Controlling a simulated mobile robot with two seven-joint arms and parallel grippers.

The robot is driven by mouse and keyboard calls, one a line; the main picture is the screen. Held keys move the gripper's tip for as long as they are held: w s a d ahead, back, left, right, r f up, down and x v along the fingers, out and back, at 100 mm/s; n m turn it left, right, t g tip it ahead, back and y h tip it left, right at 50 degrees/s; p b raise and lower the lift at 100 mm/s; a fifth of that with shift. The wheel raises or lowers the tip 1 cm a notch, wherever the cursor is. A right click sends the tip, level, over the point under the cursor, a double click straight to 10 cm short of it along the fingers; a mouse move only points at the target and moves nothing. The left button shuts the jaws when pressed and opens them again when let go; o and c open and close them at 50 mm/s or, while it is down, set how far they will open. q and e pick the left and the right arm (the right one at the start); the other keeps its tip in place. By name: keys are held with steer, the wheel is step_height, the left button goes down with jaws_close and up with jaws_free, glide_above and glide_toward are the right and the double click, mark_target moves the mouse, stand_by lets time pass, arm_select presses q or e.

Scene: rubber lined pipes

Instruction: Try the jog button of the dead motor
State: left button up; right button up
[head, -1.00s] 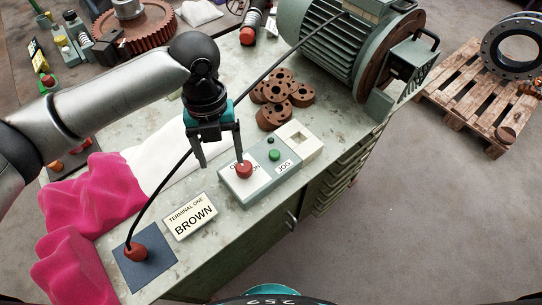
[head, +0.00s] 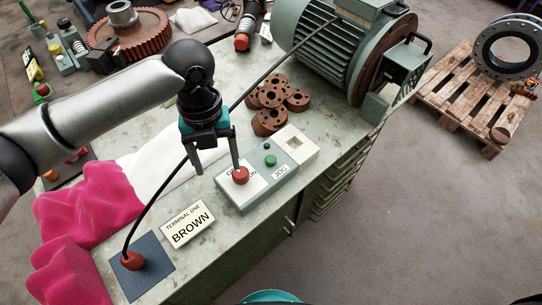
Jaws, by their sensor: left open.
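The control box (head: 228,196) is a grey-green case on the bench. It carries a red button (head: 240,176), a green button (head: 270,160) beside a JOG label (head: 280,171), and a small dark green round part (head: 267,146). The ribbed grey-green motor (head: 335,50) stands at the bench's far end with a black cable over it. My left gripper (head: 217,168) is open and empty, pointing down. Its right fingertip is just above or at the red button; contact cannot be told. Its left fingertip is off the box's left side. My right gripper is not in view.
Several rusty brown rings (head: 270,121) lie behind the box. A sign reading TERMINAL ONE BROWN (head: 188,223) and a dark blue pad (head: 155,283) lie in front. Pink cloth (head: 85,205) covers the left side. A pallet (head: 455,110) stands at right on otherwise open floor.

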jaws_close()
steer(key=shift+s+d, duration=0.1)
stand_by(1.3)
